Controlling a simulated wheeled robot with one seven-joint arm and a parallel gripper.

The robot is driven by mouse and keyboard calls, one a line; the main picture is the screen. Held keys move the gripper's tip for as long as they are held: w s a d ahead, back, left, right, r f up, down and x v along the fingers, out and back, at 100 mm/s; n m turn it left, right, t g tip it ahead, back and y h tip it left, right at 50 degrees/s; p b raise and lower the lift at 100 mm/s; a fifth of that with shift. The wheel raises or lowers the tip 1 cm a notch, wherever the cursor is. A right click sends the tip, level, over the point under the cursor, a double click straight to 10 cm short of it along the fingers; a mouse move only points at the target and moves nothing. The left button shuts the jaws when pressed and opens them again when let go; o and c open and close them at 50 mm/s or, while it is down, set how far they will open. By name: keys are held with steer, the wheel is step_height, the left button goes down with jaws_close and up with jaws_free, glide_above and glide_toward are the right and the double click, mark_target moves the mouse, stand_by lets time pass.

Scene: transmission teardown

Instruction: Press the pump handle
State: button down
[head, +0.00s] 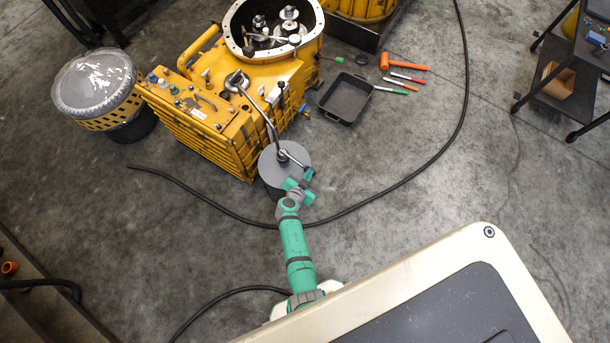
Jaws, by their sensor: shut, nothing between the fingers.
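A grey round drum (270,168) stands on the floor in front of the yellow machine, with pump fittings on its lid. A thin upright lever with a black knob (282,87) rises above the drum; it looks like the pump handle. A metal rod or hose (258,107) also runs from the drum up to a round grey fitting (237,81) on the machine. My gripper (306,183) is small and partly hidden by my green wrist, at the drum's lower right edge. It is shut and empty, apart from the black knob. Whether it touches the drum fittings I cannot tell.
The yellow machine (205,125) with its open round housing (233,28) stands behind the drum. A black tray (346,98) and an orange hammer (400,65) lie to the right. A black cable (405,181) crosses the floor around the drum.

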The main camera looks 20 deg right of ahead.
steer(key=shift+s+d+f, duration=0.1)
steer(key=shift+s+f, duration=0.1)
steer(key=shift+f, duration=0.1)
steer(key=s+a+r, duration=0.6)
steer(key=s+r, duration=0.1)
steer(key=r, duration=0.3)
steer(key=shift+w+d, duration=0.1)
steer(key=shift+d, duration=0.05)
stand_by(0.4)
stand_by(0.4)
